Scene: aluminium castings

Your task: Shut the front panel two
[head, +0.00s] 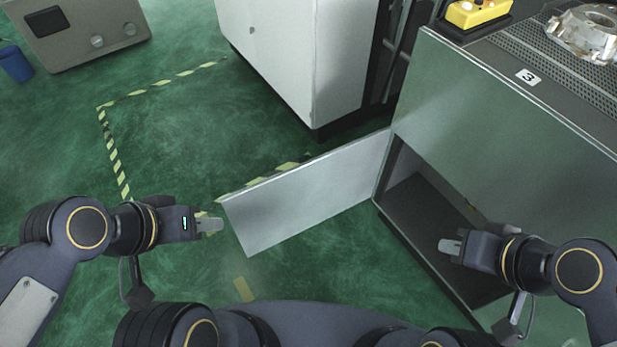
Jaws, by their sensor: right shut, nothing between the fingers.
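A flat light-grey front panel (305,196) stands swung open from the left edge of the cabinet opening. I see no number on it. The grey cabinet (500,115) has a dark open compartment (425,205) below its upper front. My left gripper (211,226) is just left of the panel's free edge, with a small gap seen in the picture. Whether its fingers are apart does not show clearly. My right gripper (448,247) is in front of the compartment opening, shut and empty.
A metal casting (590,35) and a yellow control box (478,12) are on the cabinet top, near a "3" label (528,76). A white machine cabinet (300,60) stands behind the panel.

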